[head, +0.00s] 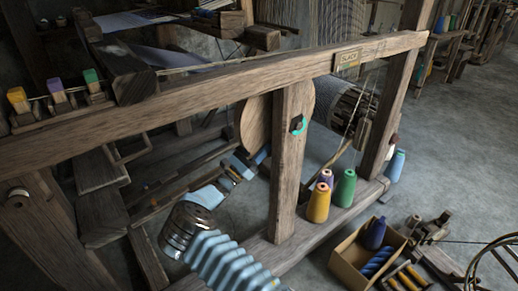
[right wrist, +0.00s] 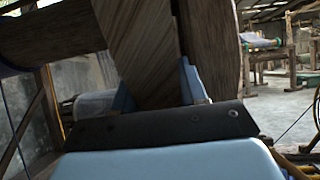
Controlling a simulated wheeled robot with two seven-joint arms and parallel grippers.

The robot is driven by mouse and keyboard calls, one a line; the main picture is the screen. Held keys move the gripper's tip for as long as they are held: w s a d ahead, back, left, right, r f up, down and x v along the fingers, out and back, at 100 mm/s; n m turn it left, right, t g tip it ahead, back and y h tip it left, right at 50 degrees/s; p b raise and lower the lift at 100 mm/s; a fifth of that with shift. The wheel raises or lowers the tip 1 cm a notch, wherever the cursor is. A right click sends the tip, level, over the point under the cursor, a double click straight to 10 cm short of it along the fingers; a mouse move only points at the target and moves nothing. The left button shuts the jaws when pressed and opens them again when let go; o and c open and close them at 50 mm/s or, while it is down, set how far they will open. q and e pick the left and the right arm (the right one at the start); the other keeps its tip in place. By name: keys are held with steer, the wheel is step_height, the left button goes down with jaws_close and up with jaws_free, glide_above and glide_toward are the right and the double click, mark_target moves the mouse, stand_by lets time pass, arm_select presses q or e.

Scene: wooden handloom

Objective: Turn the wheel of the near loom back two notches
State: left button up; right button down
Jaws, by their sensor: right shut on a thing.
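The near loom (head: 200,97) is a heavy wooden frame across the head view, with a small plaque on its top beam. Its wheel (head: 251,122) is a pale round wooden disc, partly hidden behind the upright post (head: 289,180). My left gripper is out of view.
Yellow, green and purple yarn cones (head: 319,203) stand on the lower rail. A box (head: 347,260) with blue spools and a tray of bobbins lie on the floor at lower right. Coloured blocks line the left beam. The grey floor (head: 450,150) is open at right.

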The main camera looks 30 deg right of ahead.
steer(key=c, duration=0.7)
jaws_free()
